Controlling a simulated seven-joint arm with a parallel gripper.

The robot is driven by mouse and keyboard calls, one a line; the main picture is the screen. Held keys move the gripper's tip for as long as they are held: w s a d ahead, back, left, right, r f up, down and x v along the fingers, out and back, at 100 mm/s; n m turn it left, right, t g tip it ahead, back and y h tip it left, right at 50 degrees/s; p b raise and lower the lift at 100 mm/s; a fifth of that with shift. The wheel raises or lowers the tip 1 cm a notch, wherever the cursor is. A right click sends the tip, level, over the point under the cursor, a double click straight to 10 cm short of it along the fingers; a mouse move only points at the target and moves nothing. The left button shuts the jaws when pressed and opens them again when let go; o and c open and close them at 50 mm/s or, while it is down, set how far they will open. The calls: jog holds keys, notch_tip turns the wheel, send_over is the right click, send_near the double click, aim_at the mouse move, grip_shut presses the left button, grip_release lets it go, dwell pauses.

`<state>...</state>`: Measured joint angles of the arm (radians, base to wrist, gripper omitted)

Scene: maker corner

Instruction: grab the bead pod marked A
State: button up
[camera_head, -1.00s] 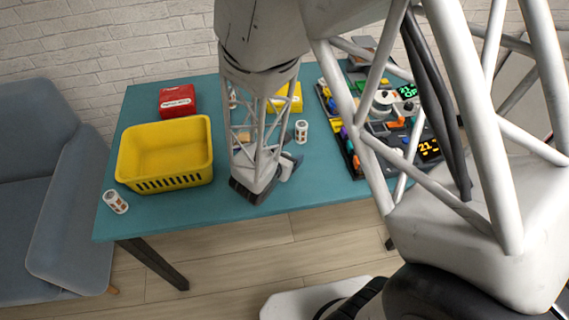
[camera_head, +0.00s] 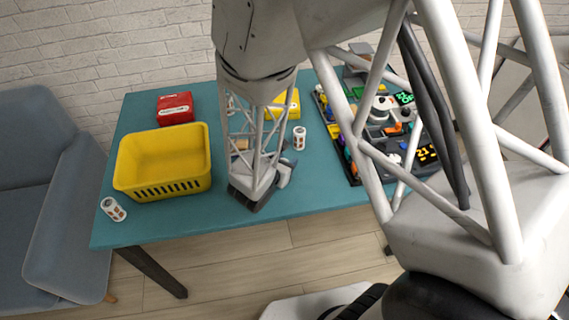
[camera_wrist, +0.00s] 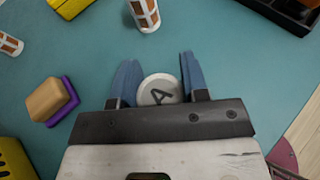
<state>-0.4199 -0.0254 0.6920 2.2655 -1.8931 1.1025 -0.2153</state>
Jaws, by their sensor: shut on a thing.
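The bead pod marked A shows in the wrist view as a round pale cap with a dark letter A (camera_wrist: 159,90). It sits between the two blue fingers of my gripper (camera_wrist: 160,85), which is shut on it. In the head view my gripper (camera_head: 262,190) is low over the front middle of the table, right of the yellow basket. The pod is hidden there behind my arm. The pod's lower part is hidden, so I cannot tell whether it touches the table.
A yellow basket (camera_head: 165,185) stands left. White pods with brown panels stand at front left (camera_head: 113,209) and behind my gripper (camera_head: 299,138). A red box (camera_head: 175,107) and a yellow box (camera_head: 284,104) are at the back. A tan and purple block (camera_wrist: 50,99) lies nearby. A cluttered tray (camera_head: 352,172) is right.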

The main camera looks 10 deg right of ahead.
jog(key=shift+r, duration=0.15)
jog(key=shift+r, duration=1.7)
jog(key=s+d+r, duration=0.1)
jog(key=s, duration=1.5)
jog(key=shift+d, duration=0.4)
jog(key=shift+r, duration=0.1)
jog(key=shift+w, duration=0.2)
